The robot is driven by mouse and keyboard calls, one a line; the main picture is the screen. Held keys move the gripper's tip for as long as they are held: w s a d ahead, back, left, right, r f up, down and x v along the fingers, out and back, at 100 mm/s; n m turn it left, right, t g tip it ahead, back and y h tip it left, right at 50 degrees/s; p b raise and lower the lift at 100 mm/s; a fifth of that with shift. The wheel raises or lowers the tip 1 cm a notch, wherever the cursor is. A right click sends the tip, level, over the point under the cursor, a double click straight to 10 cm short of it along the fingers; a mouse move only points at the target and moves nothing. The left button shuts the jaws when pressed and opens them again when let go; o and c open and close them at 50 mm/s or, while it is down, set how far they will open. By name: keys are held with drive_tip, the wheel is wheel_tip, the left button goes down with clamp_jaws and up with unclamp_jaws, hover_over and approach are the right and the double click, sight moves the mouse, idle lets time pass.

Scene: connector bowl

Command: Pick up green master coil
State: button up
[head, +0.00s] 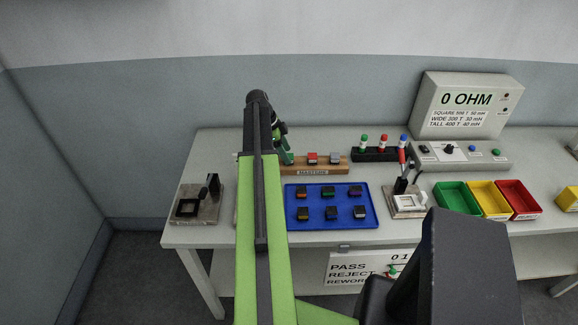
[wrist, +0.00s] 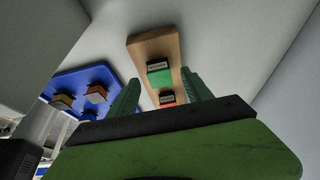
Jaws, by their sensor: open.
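The green master coil (wrist: 160,77) has a black top and sits at one end of the wooden masters board (wrist: 146,46). In the wrist view it appears between and just beyond my gripper's two teal fingers. In the head view my arm and gripper (head: 285,150) hide it, and only the right part of the board (head: 335,168) shows. My gripper is open, with nothing held. A red master coil (head: 312,158) and a grey one (head: 335,158) stand farther right on the board. The red coil also shows in the wrist view (wrist: 167,98).
A blue tray (head: 330,222) with several coils lies in front of the board. Test fixtures stand left (head: 197,206) and right (head: 408,203). A rack with coloured plugs (head: 376,154) is behind. Green (head: 455,198), yellow and red bins sit right, before the meter (head: 464,105).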

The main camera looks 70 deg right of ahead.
drive_tip(key=shift+b+x, duration=0.4)
drive_tip(key=shift+x, duration=0.75)
drive_tip(key=shift+r, duration=0.15)
clamp_jaws()
